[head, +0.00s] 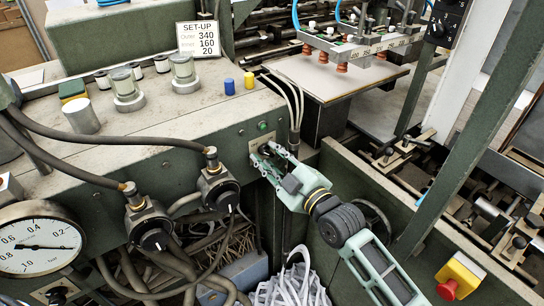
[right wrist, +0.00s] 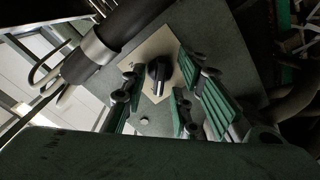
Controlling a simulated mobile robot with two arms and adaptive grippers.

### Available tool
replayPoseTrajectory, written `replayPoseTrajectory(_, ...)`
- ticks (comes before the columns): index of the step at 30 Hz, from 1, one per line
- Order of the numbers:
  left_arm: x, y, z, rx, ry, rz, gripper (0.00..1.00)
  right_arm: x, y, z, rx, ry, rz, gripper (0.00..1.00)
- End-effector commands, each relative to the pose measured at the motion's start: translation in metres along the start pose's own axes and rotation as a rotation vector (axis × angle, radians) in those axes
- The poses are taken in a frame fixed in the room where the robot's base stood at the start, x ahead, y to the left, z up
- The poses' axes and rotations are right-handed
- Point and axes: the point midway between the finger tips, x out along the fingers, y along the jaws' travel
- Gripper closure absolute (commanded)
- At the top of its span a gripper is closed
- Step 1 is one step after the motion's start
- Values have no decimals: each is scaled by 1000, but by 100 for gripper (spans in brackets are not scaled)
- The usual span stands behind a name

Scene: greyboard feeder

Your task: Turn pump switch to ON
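The pump switch (right wrist: 158,74) is a black rotary knob on a pale square plate (right wrist: 146,55), set in the green machine face, in the right wrist view. A light mark shows on the knob; the plate's lettering is too small to read. My right gripper (right wrist: 154,100) is open, its green fingers spread on both sides of the knob, with nothing held. I cannot tell whether any finger touches it. In the head view the right gripper (head: 266,155) reaches the front panel and mostly hides the switch. My left gripper is out of view.
A green lamp (head: 262,126) sits just above the switch, with grey cables (head: 294,105) hanging beside it. Two black valve knobs (head: 222,194) and a pressure gauge (head: 40,240) are to the left. A red stop button (head: 449,289) is at lower right.

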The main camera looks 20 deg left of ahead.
Motion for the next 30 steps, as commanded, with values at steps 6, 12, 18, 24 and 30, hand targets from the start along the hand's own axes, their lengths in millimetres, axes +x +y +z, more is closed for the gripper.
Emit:
replayPoseTrajectory(6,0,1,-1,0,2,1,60,0,0,0,0,0,0,94)
replayPoseTrajectory(12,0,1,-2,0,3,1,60,0,0,0,0,-1,0,100)
replayPoseTrajectory(18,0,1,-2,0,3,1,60,0,0,0,4,-1,0,100)
replayPoseTrajectory(24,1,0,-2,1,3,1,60,0,0,1,50,-1,0,100)
replayPoseTrajectory(30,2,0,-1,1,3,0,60,0,0,1,170,-1,0,100)
